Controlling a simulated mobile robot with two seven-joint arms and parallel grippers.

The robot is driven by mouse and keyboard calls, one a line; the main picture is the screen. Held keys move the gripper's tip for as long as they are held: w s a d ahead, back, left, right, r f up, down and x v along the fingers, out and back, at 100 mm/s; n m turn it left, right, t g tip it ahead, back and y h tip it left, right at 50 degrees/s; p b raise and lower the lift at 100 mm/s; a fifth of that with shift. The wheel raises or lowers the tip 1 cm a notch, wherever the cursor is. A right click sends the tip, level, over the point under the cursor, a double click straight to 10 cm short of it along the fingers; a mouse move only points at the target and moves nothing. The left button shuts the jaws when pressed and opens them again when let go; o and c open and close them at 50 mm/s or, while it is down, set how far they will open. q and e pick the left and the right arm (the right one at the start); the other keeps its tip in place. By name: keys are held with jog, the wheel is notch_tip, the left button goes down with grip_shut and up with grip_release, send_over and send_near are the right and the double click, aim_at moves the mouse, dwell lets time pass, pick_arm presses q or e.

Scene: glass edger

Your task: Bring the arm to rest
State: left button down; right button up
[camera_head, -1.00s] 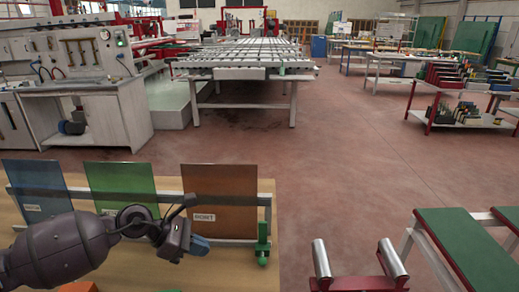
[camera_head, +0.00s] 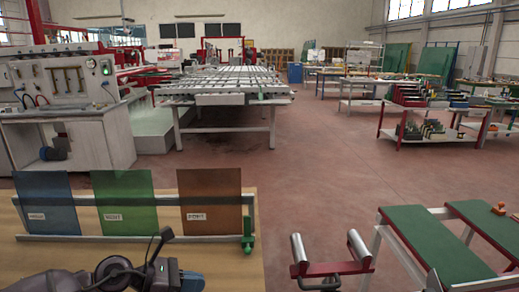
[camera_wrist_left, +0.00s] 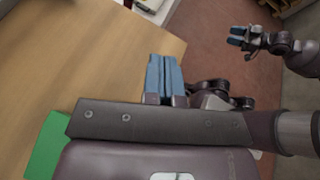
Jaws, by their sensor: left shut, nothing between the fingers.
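My left gripper (camera_head: 190,284) is at the bottom of the head view, low over the wooden tabletop (camera_head: 70,255) and in front of the panel rack. Its blue fingers (camera_wrist_left: 164,76) are together and empty in the left wrist view, with the wooden surface (camera_wrist_left: 90,60) beside and beyond them. My right gripper (camera_wrist_left: 238,36), with blue fingertips, shows small at the upper right of the wrist view, over the reddish floor. Whether its fingers are apart is too small to tell.
A blue panel (camera_head: 46,205), a green panel (camera_head: 126,203) and a brown panel (camera_head: 210,202) stand in a grey rack (camera_head: 150,238). A green clamp (camera_head: 247,240) is at its right end. A roller stand (camera_head: 332,268) and a green-topped bench (camera_head: 430,245) stand right. Floor between is clear.

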pick_arm(q)
notch_tip(320, 180, up, 5)
jog(key=s+d+n+t, duration=0.1)
jog(key=n+t, duration=0.9)
jog(key=n, duration=0.5)
jog(key=s+a+f+n+y, duration=0.35)
jog(key=a+n+y, duration=0.3)
jog(key=n, duration=0.45)
jog(key=s+a+f+n+y, duration=0.4)
jog(key=n+y, duration=0.4)
jog(key=n, duration=0.4)
jog(key=s+a+f+n+g, duration=0.2)
jog(key=s+f+n+g, duration=0.3)
jog(key=s, duration=0.5)
jog(key=s+a+f+n+g, duration=0.2)
jog(key=s+f+n+g, duration=0.3)
jog(key=s, duration=0.6)
jog(key=w+f+t+h, duration=0.1)
jog(key=w+f+t, duration=0.6)
jog(key=f, duration=0.2)
jog(key=shift+w+f, duration=0.15)
jog(key=shift+w, duration=0.1)
pick_arm(e)
jog(key=shift+s+f, duration=0.15)
jog(key=shift+f, duration=0.15)
